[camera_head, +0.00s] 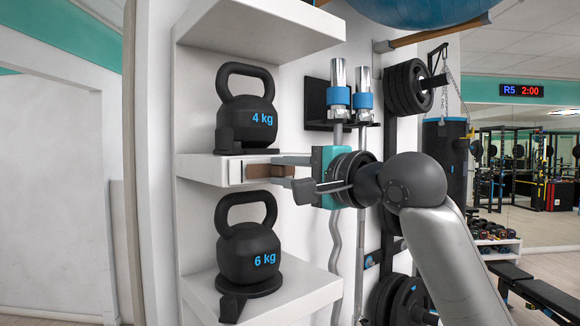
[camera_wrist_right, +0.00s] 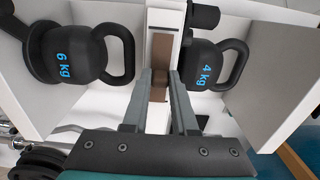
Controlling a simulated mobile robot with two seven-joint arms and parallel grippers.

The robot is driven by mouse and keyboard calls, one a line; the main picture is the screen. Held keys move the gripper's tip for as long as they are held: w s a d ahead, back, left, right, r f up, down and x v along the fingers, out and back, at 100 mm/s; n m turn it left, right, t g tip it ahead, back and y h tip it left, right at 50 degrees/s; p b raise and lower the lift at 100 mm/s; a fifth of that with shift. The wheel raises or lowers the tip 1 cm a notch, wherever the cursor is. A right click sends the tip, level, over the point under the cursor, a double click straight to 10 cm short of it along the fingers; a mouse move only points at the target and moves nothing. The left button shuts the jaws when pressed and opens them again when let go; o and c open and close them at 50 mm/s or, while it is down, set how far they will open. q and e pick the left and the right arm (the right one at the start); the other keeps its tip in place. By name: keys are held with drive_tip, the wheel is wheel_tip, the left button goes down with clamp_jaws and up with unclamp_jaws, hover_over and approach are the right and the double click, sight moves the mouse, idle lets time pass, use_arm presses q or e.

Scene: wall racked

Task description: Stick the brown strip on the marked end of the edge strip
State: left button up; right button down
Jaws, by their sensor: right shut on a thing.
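The brown strip (camera_head: 262,171) is a small brown piece at the front edge of the middle shelf. My right gripper (camera_head: 277,171) is shut on it, coming in from the right with one finger above and one below. In the right wrist view the brown strip (camera_wrist_right: 160,50) lies along the shelf edge, and its near part sits between the fingertips (camera_wrist_right: 160,78). The pale edge strip (camera_head: 236,172) with a dark outline shows just left of the brown strip. I cannot tell whether the brown strip touches the shelf face. My left gripper is not in view.
A 4 kg kettlebell (camera_head: 247,112) stands on the middle shelf (camera_head: 195,166), close above the gripper. A 6 kg kettlebell (camera_head: 248,245) stands on the lower shelf (camera_head: 318,288), with its handle below the gripper. Chrome bars (camera_head: 338,85) and weight plates (camera_head: 405,88) are at the right.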

drive_tip(key=shift+w+a, duration=0.1)
drive_tip(key=shift+w, duration=0.05)
idle(0.5)
drive_tip(key=c, duration=0.6)
unclamp_jaws()
drive_tip(key=shift+b+v, duration=1.6)
drive_tip(key=shift+v, duration=6.05)
